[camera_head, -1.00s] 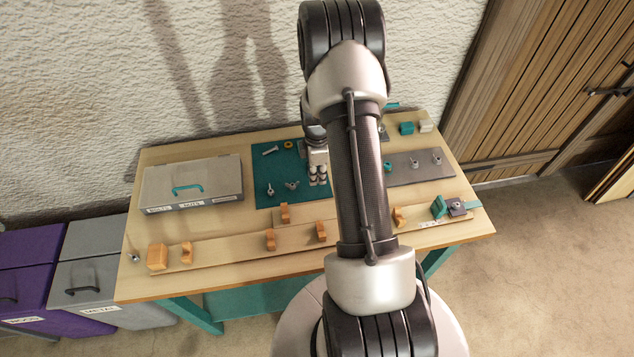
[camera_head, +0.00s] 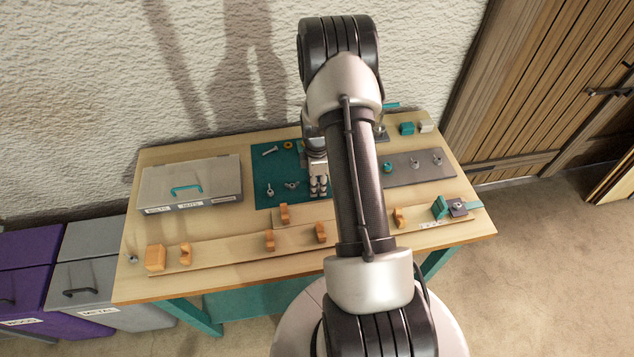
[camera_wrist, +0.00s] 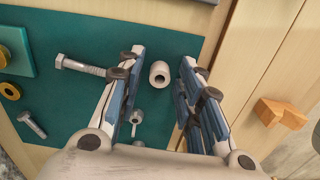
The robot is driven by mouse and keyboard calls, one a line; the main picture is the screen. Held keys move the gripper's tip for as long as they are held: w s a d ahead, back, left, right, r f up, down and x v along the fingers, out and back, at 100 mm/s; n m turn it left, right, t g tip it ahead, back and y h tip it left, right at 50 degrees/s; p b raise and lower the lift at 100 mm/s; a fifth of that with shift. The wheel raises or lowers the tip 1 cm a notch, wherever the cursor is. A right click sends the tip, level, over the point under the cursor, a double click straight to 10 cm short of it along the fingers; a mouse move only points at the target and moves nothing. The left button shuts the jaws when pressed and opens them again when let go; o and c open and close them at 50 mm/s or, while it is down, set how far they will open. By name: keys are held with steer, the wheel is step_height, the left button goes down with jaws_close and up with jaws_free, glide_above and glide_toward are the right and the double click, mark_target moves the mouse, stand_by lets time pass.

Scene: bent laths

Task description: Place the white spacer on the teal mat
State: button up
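The white spacer (camera_wrist: 159,73), a short hollow cylinder, stands on the teal mat (camera_wrist: 85,105) in the wrist view, near the mat's edge. It is between my gripper's fingers (camera_wrist: 161,62), with a visible gap on each side. My gripper is open and touches nothing that I can make out. In the head view my gripper (camera_head: 319,194) is over the right part of the teal mat (camera_head: 265,168). The spacer cannot be made out there, behind my gripper and arm.
Bolts (camera_wrist: 80,66) and other small hardware lie on the mat near the left finger. A grey lidded case (camera_head: 215,170) stands left of the mat and a grey mat (camera_head: 425,165) lies to the right. Laths with orange blocks (camera_head: 269,240) lie in front.

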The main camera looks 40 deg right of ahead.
step_height(320, 180, up, 12)
steer(key=r+p, duration=0.1)
steer(key=p, duration=0.1)
steer(key=s+a+r+m+t, duration=0.1)
steer(key=a+r+m, duration=0.1)
steer(key=a+r, duration=0.65)
steer(key=s+a+r+m+t, duration=0.1)
steer(key=s+a+r+m, duration=0.15)
steer(key=a+r, duration=0.6)
steer(key=s+a+r+m+t, duration=0.1)
steer(key=s+a+r+m, duration=0.2)
steer(key=s, duration=0.4)
steer(key=s+a+r+m+t, duration=0.1)
steer(key=s+a+r+m, duration=0.2)
steer(key=s+a+r, duration=0.3)
steer(key=s+a, duration=0.1)
steer(key=s, duration=0.1)
steer(key=shift+s+r+m+t, duration=0.3)
steer(key=shift+m, duration=0.05)
step_height(320, 180, down, 7)
steer(key=b, duration=0.7)
steer(key=shift+f, duration=0.15)
